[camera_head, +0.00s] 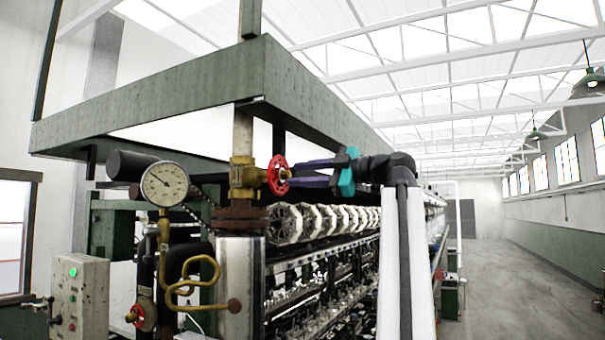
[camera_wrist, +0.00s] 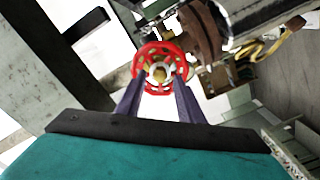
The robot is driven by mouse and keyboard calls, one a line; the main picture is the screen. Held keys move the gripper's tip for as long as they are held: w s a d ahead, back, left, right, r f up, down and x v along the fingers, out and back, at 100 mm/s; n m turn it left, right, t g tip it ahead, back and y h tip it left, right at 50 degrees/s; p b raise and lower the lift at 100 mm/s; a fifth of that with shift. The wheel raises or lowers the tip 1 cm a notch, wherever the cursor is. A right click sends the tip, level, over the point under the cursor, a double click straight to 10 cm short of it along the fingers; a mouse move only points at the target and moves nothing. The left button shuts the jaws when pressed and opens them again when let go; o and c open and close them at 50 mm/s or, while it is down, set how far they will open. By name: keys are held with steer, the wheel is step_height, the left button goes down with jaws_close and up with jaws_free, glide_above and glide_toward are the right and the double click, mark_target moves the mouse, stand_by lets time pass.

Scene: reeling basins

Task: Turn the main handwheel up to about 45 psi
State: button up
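The main handwheel is a red spoked wheel (camera_head: 279,175) on a brass valve (camera_head: 243,178) in the upright pipe. In the wrist view the red wheel (camera_wrist: 160,47) faces me, just beyond my fingers. My gripper (camera_head: 293,174) has purple fingers and comes in from the right, level with the wheel. Its fingers are apart, with tips at the wheel's near face, one toward each side in the wrist view (camera_wrist: 159,88). I cannot tell whether they touch the rim. The round pressure gauge (camera_head: 165,183) is left of the valve; its reading is too small to make out.
A green overhead frame (camera_head: 170,95) runs above the valve. A second red wheel (camera_head: 145,313) sits low on the left, near a grey control box (camera_head: 80,295) with a green light. Reeling machinery (camera_head: 320,290) stands behind. The aisle floor (camera_head: 520,280) on the right is clear.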

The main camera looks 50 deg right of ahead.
mark_target(290, 176)
steer(key=m+p, duration=0.2)
steer(key=m, duration=0.4)
steer(key=shift+m, duration=2.3)
steer(key=shift+w, duration=0.1)
steer(key=shift+x, duration=1.45)
steer(key=c, duration=0.9)
steer(key=shift+o, duration=0.2)
steer(key=shift+b, duration=0.45)
steer(key=shift+f+n+b, duration=0.15)
steer(key=shift+n+b, duration=0.25)
steer(key=shift+b, duration=0.3)
